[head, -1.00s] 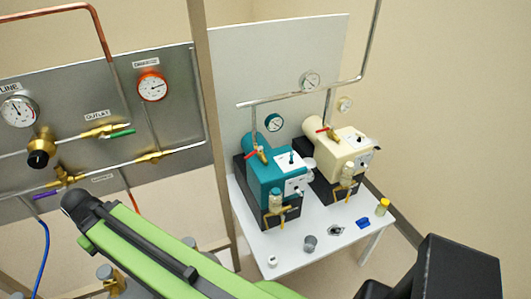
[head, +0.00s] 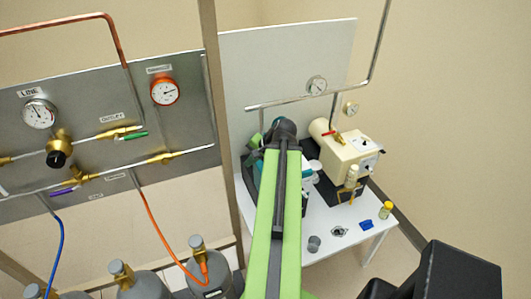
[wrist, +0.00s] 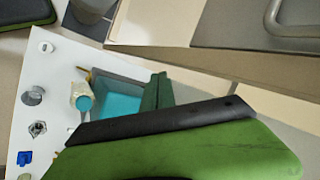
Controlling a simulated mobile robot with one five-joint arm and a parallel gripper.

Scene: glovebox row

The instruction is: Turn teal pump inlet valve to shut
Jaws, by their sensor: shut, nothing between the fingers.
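The teal pump (wrist: 120,103) stands on the white table; in the wrist view I see part of its teal body with a small pale vessel beside it. In the head view my green and black arm covers most of this pump. Its red-handled inlet valve is hidden behind the arm, so I cannot tell how the handle stands. My gripper shows in the wrist view as narrow dark green fingers (wrist: 157,92), close together and empty, overlapping the pump's edge. Whether they touch the pump or valve is unclear.
A cream pump (head: 348,153) with its own red valve handle (head: 328,133) stands right of the teal one. A grey cup (head: 314,243), a blue item (head: 365,225) and a yellow-capped bottle (head: 386,210) lie along the table front. A post (head: 222,130) rises at left.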

